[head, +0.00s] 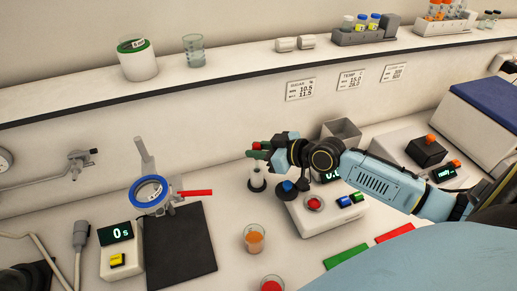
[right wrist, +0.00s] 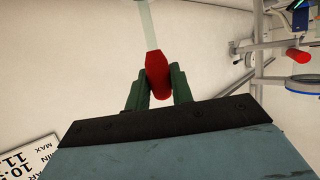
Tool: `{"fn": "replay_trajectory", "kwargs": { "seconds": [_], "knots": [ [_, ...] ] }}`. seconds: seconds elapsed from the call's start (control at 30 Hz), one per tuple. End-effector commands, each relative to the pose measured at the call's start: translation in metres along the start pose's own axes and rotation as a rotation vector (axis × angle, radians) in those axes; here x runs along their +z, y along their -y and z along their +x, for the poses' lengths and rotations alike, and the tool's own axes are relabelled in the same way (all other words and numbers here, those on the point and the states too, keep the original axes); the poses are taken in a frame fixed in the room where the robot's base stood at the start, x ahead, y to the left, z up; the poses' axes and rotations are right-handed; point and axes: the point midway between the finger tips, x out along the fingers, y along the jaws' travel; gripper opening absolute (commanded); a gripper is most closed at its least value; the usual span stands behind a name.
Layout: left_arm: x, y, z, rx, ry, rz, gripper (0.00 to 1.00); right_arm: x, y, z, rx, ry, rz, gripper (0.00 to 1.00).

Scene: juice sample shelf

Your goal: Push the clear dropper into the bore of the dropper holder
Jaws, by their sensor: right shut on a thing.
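The clear dropper has a red bulb (head: 257,146), which also shows in the right wrist view (right wrist: 157,75). Its clear tube (right wrist: 149,25) runs away from the bulb in the wrist view. My right gripper (head: 258,152) has green fingers shut on the red bulb. In the head view, the white dropper holder (head: 257,173) stands on the bench directly below the fingers. The lower tube is hard to make out there, and I cannot tell whether its tip is inside the bore. The bore itself is not visible. My left gripper is not in view.
A white device with a red button (head: 314,203) and a blue-topped black knob (head: 287,189) stand right of the holder. A beaker of orange liquid (head: 254,238) is in front. A black mat (head: 180,246) lies left. The wall shelf (head: 230,75) runs behind.

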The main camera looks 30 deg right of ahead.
Motion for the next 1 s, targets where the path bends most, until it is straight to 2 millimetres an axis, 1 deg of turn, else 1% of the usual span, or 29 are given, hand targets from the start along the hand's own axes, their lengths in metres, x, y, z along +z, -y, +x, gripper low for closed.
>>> {"fn": "replay_trajectory", "kwargs": {
  "seconds": [1.0],
  "knots": [
    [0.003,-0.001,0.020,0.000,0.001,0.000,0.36,0.021,0.000,0.009,0.000,0.000,0.000,0.14]
  ]
}}
